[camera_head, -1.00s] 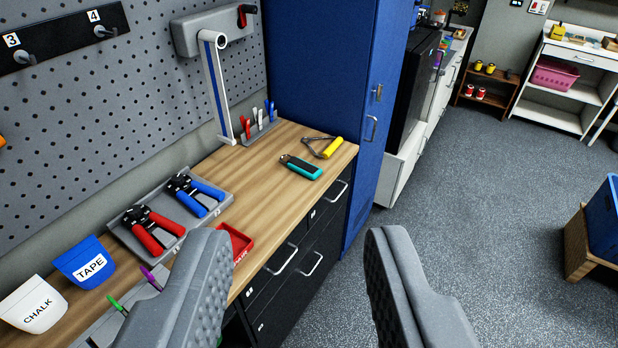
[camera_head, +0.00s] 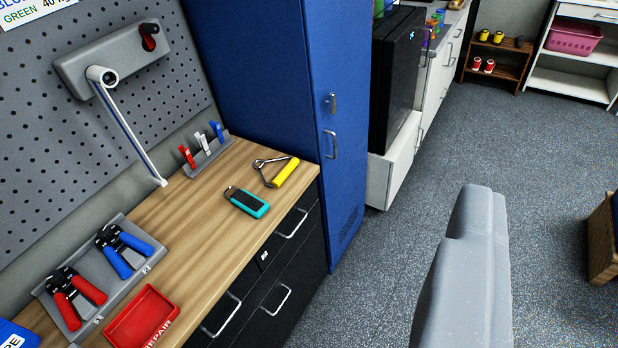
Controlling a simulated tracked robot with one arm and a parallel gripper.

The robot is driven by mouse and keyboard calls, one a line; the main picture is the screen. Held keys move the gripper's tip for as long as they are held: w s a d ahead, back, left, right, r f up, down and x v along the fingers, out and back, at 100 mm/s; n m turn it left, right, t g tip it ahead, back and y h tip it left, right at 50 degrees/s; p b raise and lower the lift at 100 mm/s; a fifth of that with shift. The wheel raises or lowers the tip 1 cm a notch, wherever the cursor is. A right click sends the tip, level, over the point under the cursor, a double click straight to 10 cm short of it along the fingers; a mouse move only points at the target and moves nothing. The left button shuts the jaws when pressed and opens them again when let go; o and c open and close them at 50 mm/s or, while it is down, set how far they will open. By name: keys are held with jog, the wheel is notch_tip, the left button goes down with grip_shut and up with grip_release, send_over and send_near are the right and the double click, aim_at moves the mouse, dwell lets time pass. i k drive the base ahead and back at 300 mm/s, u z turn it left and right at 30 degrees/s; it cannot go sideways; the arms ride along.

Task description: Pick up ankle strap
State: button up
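A teal and black item (camera_head: 246,202), which looks like the ankle strap, lies flat on the wooden worktop (camera_head: 190,225), near its front edge. A small metal part shows at its left end. Only one grey finger of my gripper (camera_head: 467,270) is in view, at the lower right over the floor. The other finger is outside the picture. The space left of the visible finger is empty, so the gripper is open, and it is well apart from the strap.
A yellow-handled metal grip (camera_head: 276,171) lies just behind the strap. A red tray (camera_head: 143,318) and a grey tray (camera_head: 85,300) with red and blue hand grippers stand nearer. A blue cabinet (camera_head: 270,70) closes the worktop's far end. Open floor (camera_head: 400,250) lies right.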

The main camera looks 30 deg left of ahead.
aim_at(250, 203)
jog(key=u, duration=0.2)
jog(key=i, duration=1.45)
jog(key=u, duration=0.9)
